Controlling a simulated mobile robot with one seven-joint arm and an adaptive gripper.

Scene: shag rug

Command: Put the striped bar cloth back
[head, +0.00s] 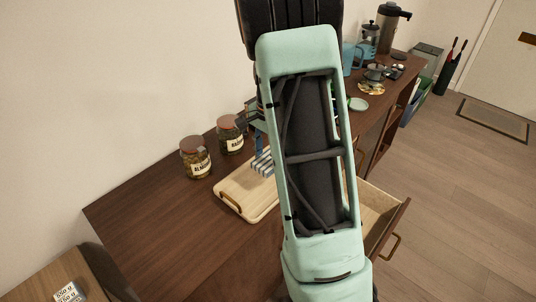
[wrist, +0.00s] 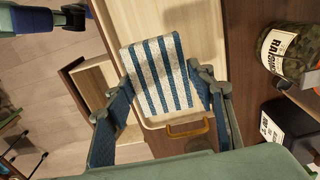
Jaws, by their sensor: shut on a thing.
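The blue-and-white striped bar cloth (head: 262,163) is at the far end of the pale wooden tray (head: 233,190) in the head view, partly hidden by my arm. In the wrist view the cloth (wrist: 158,72) lies between my two blue-padded fingers, over the tray (wrist: 208,24). My gripper (wrist: 163,92) is shut on the cloth. In the head view only a part of my gripper (head: 258,138) shows beside my arm. I cannot tell whether the cloth touches the tray.
Two labelled jars (head: 195,158) (head: 231,134) stand by the wall beside the tray. A drawer (head: 385,215) is open on the sideboard's front. A plate (head: 357,104), cups and a dispenser (head: 393,28) stand farther back. The sideboard's near left top is clear.

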